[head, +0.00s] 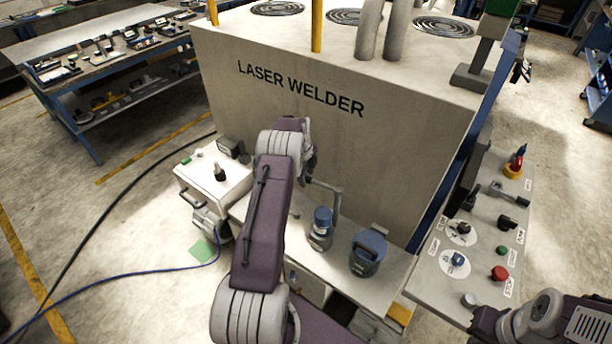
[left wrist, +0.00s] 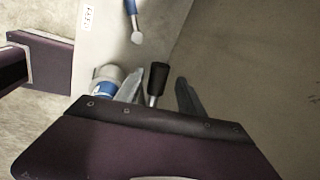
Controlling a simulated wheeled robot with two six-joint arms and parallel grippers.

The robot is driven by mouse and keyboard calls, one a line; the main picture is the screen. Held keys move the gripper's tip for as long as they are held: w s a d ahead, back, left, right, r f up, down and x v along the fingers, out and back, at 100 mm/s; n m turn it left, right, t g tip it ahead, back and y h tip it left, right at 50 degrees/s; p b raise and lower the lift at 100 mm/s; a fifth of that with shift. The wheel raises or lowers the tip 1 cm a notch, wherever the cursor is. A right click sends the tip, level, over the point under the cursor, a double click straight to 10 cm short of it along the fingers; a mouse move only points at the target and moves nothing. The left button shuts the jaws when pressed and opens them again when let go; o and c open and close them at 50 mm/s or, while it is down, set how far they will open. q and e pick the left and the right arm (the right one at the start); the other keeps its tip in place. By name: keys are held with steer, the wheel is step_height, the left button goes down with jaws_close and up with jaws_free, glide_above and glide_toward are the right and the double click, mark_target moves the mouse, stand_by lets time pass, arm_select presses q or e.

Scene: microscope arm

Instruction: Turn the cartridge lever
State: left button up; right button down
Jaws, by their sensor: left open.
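In the left wrist view a lever with a black grip (left wrist: 157,76) and a short metal shaft stands between the two grey fingers of my left gripper (left wrist: 161,80). The fingers are open, with a visible gap on the right side of the grip; I cannot tell whether either touches it. The lower shaft is hidden by the gripper body. In the head view my left wrist (head: 285,142) is in front of the welder wall, and its fingers and the black grip cannot be made out. My right gripper is not seen; only part of the right arm shows at lower right.
The laser welder (head: 300,100) rises close behind the bench. A blue-capped device (head: 321,220) and a blue-and-grey unit (head: 367,255) stand on the bench. A control panel (head: 430,275) with knobs is at right; a white box (head: 210,190) is at left. A blue hose crosses the floor.

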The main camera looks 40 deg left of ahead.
arm_select(q)
step_height(320, 180, up, 9)
steer(key=s+b, duration=0.1)
steer(key=b, duration=0.1)
steer(key=shift+s+d, duration=0.15)
steer(key=shift+s, duration=0.25)
